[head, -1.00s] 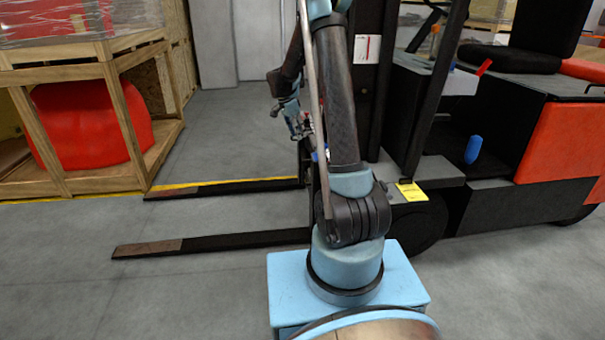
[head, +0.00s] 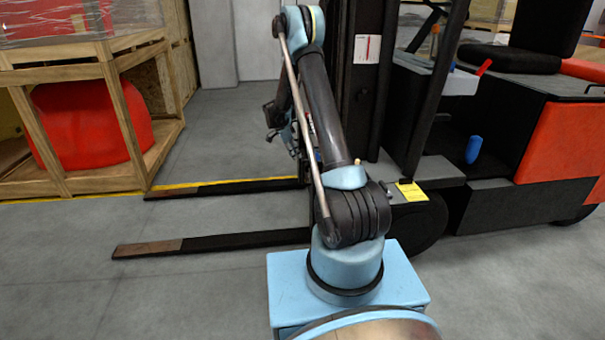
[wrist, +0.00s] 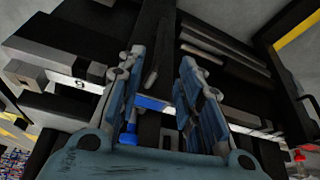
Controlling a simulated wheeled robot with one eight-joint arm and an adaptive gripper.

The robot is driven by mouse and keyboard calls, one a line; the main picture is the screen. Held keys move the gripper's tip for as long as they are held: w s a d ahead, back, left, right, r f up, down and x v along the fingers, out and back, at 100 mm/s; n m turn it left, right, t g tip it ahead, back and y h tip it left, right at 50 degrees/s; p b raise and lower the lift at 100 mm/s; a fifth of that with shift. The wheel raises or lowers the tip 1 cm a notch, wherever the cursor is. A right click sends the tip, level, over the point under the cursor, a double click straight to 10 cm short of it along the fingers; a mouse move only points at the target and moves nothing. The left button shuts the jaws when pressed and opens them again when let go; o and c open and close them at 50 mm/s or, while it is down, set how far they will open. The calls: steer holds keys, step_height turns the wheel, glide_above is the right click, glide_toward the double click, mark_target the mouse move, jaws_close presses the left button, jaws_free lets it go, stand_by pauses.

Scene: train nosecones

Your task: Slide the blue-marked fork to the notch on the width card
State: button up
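Two dark forks extend left from the forklift in the head view, a far fork (head: 235,187) and a near fork (head: 220,241). I cannot tell there which is blue-marked. In the wrist view, a blue band (wrist: 150,103) shows between the fingers of my gripper (wrist: 162,58), with a blue knob-like part (wrist: 128,134) below it. The fingers are apart, and I see nothing clamped. A pale strip with a dark mark (wrist: 80,84) lies left of them. A white card with a red line (head: 367,49) is on the mast; I cannot tell if it is the width card.
The forklift body (head: 500,200) stands at the right, with a yellow note (head: 411,192) near its wheel. A wooden crate (head: 120,110) with a red object (head: 92,125) stands at the left. Open grey floor lies around the forks.

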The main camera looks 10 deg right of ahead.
steer(key=x, duration=1.2)
steer(key=shift+d+f, duration=0.1)
steer(key=shift+f, duration=0.05)
jaws_close()
